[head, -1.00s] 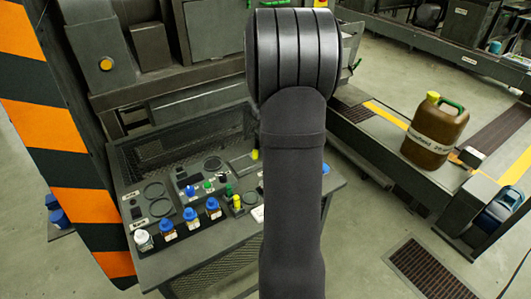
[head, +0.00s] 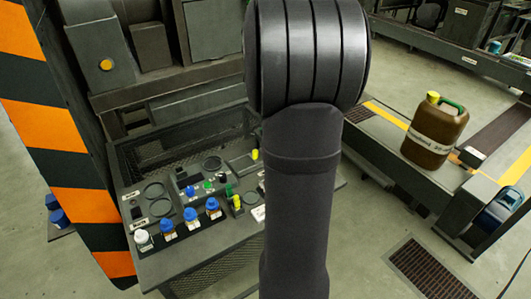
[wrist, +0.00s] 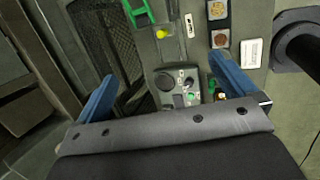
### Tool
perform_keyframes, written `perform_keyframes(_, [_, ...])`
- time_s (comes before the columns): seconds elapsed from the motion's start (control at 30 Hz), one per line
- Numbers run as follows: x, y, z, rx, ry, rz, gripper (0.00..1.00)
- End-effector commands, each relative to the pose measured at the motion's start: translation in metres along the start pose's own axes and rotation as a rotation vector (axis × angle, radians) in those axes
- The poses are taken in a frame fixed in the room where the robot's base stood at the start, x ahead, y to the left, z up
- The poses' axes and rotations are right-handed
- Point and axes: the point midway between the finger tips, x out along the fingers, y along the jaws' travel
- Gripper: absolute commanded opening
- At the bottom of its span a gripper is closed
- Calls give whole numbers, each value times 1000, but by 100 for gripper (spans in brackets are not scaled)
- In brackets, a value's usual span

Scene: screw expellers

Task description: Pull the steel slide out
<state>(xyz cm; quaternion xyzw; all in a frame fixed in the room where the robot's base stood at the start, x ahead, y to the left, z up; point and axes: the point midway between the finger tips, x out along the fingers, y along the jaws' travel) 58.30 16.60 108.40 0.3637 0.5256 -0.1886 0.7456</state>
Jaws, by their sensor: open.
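In the wrist view my gripper (wrist: 163,62) is open, its two blue fingers apart with nothing between them. It points at a grey bench top. A yellow knob (wrist: 162,33) lies just beyond the fingertips, near a green handle-shaped part (wrist: 138,12). In the head view a yellow knob (head: 255,154) stands at the end of a narrow grey strip (head: 242,163) on the bench. That strip may be the steel slide, but I cannot tell for sure. My gripper is hidden behind my arm in the head view.
The bench (head: 200,250) holds several blue-capped bottles (head: 190,218) along its front and a dark mesh tray (head: 180,135) at its back. A striped post (head: 50,150) stands at left. A brown canister (head: 434,135) stands at right.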

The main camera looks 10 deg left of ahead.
Motion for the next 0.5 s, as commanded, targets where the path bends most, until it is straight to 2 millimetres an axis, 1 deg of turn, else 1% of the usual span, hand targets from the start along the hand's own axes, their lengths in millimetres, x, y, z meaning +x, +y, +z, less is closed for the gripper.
perform_keyframes(0.03, [-6,0,0,0,-1,2,100])
perform_keyframes(0.13, [-12,0,0,0,0,0,100])
perform_keyframes(0.4, [-15,0,0,0,0,0,100])
perform_keyframes(0.43, [-15,0,0,0,0,0,98])
perform_keyframes(0.5, [-14,0,0,0,0,0,84])
